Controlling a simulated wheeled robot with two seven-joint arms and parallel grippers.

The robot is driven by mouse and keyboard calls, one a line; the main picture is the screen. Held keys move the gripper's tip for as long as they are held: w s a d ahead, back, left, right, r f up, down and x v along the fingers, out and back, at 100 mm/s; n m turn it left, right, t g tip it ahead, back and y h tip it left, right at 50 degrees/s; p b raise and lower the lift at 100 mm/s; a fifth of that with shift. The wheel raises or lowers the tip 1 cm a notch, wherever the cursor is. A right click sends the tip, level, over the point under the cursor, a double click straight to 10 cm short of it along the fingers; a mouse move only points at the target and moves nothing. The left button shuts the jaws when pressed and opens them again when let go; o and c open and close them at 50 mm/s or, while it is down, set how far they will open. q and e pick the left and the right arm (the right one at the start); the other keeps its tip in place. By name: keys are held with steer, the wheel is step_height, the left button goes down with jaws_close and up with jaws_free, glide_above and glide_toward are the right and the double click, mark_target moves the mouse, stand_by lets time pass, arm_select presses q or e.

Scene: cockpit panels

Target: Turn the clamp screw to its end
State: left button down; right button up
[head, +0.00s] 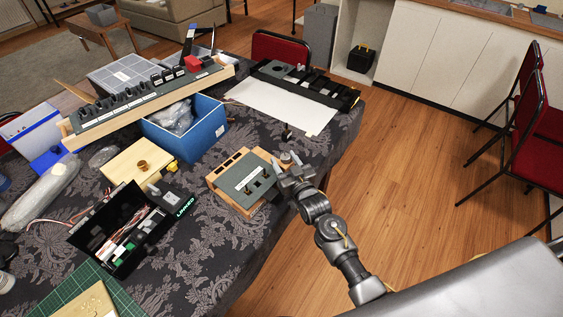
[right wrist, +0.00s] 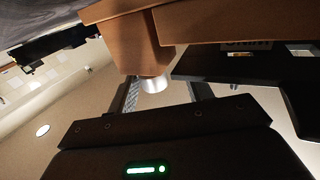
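The unit with a wooden body and dark grey top plate (head: 243,178) sits at the right edge of the table. In the right wrist view, a short pale metal cylinder (right wrist: 155,84), which looks like the clamp screw's end, sticks out below an orange-brown wooden part (right wrist: 128,40). My right gripper (head: 286,163) is at the unit's right side. Its two fingers in the right wrist view (right wrist: 165,92) stand apart, with the cylinder between them, nearer the left finger. A gap shows on the right, so the gripper is open. The screw's thread is hidden. My left gripper is not in view.
A long switch panel (head: 140,100) rests across a blue box (head: 205,130). A black box with wires (head: 112,235) and a light wooden block (head: 135,165) stand left of the unit. A black panel on a white sheet (head: 285,110) lies behind. Open floor is at the right.

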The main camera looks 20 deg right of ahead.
steer(key=shift+s+d, duration=0.1)
steer(key=shift+d, duration=0.15)
steer(key=s+d+b, duration=0.1)
steer(key=s, duration=0.9)
steer(key=shift+s+d, duration=0.25)
steer(key=shift+s, duration=0.05)
